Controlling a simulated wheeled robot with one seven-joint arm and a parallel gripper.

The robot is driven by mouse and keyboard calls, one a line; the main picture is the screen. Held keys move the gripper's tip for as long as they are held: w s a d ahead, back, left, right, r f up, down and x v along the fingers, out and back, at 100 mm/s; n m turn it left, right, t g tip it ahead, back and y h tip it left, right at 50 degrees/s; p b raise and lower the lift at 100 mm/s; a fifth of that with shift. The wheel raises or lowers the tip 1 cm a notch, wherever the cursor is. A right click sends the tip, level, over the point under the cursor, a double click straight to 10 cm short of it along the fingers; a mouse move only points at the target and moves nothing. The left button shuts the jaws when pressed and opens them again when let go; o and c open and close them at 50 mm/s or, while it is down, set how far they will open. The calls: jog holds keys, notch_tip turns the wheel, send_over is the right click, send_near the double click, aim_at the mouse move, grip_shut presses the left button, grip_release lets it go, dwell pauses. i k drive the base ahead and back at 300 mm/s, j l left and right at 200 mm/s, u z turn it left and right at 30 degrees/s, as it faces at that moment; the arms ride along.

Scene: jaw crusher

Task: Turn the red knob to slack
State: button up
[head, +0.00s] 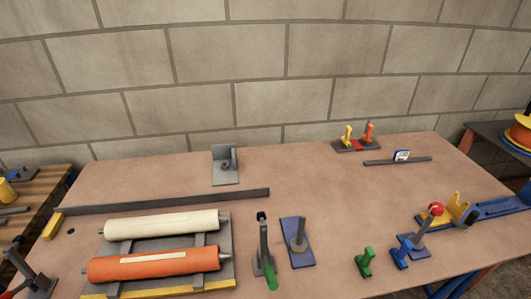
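A round red knob (436,209) tops a grey lever that leans to the upper right, on a blue base plate (412,247) at the right of the table. A yellow bracket (459,208) stands just behind and to the right of the knob. I cannot read any slack marking near it. My gripper is not in view.
A green block (365,262) stands left of the lever. Orange (150,264) and cream (160,224) rollers fill the front left. A tall dark lever (264,245) and a blue plate with a post (298,247) stand mid-front. The middle back is mostly clear.

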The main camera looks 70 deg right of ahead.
aim_at(436, 208)
jog(key=k+l, duration=0.8)
jog(key=k+l+u, duration=0.1)
jog(key=k+l, duration=0.7)
jog(key=k, duration=0.2)
jog(key=k+l, duration=0.75)
jog(key=k, duration=0.15)
